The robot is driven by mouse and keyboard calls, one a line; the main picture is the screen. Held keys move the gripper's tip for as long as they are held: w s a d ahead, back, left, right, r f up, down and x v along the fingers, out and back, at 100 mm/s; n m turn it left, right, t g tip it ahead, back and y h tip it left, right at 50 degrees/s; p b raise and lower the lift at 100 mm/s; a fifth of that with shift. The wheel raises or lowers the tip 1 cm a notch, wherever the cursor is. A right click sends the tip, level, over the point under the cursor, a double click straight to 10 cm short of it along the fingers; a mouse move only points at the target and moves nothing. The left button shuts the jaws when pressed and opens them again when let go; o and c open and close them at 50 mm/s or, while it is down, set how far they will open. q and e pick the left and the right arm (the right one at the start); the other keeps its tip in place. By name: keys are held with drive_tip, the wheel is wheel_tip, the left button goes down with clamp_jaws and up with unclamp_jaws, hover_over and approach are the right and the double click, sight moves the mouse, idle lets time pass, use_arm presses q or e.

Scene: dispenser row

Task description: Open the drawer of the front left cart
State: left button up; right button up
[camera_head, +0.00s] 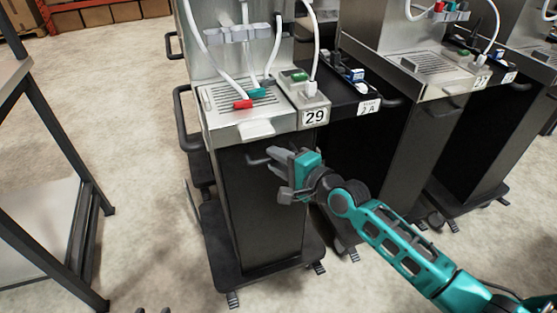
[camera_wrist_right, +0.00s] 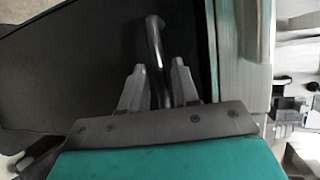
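The front left cart, labelled 29, has a dark drawer front (camera_head: 262,205) that is flush with its body, so the drawer looks shut. Its dark bar handle (camera_head: 257,160) sits near the top of that front, partly hidden by my right gripper (camera_head: 279,160). In the right wrist view, the handle (camera_wrist_right: 154,45) runs between the two grey fingers of my right gripper (camera_wrist_right: 159,75). Narrow gaps seem to show beside the bar, so the fingers look open around it. Two dark fingertips of my left gripper (camera_head: 153,310) show apart at the bottom edge of the head view.
The cart's top holds a drip tray (camera_head: 235,97) with hoses and red and green nozzles. Similar carts (camera_head: 390,140) stand close on the right. A dark-framed table (camera_head: 50,180) is at left. Floor (camera_head: 150,200) between the table and the cart is free.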

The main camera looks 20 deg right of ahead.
use_arm(q)
drive_tip(key=shift+a+f, duration=0.15)
use_arm(e)
clamp_jaws()
use_arm(q)
drive_tip(key=shift+s, duration=0.1)
